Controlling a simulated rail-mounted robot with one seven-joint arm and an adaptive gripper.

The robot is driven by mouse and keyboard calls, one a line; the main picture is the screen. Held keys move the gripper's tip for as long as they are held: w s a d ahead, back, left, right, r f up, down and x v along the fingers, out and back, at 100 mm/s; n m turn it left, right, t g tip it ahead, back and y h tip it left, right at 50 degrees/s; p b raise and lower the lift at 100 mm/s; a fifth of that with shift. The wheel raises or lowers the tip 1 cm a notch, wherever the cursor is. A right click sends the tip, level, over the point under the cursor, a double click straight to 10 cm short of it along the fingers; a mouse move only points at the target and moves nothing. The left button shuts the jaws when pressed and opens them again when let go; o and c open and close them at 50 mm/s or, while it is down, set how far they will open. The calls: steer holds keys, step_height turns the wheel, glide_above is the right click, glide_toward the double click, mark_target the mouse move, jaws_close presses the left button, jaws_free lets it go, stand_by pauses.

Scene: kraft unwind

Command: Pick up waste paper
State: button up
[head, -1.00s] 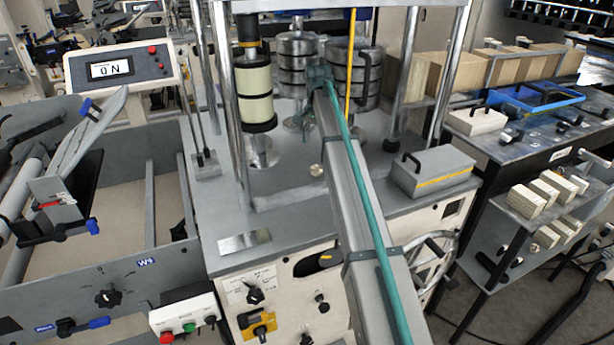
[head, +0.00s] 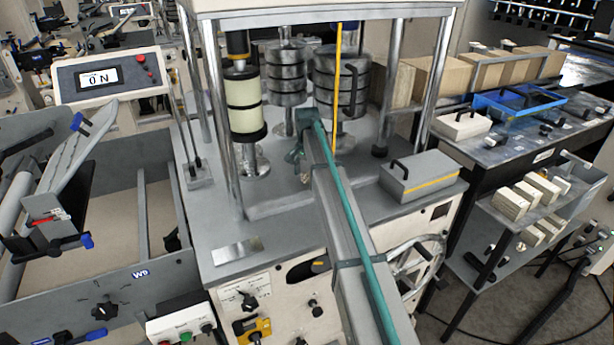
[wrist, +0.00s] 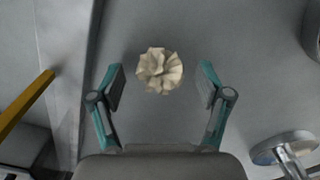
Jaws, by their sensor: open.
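The waste paper is a crumpled cream ball (wrist: 160,70) on the grey machine deck. In the wrist view it appears between my gripper's two teal fingertips (wrist: 161,78), with a gap on each side. My gripper is open and empty. In the head view my gripper (head: 297,157) is low over the deck, and the paper (head: 305,179) shows as a small pale spot just below it, partly hidden by my arm.
Stacked metal weights (head: 341,85) and a cream roller (head: 245,105) stand behind. A vertical yellow bar (head: 337,90) is close to my arm. A grey box with a handle (head: 422,176) sits to the right. Clear deck surrounds the paper.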

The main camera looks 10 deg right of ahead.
steer(key=c, duration=0.8)
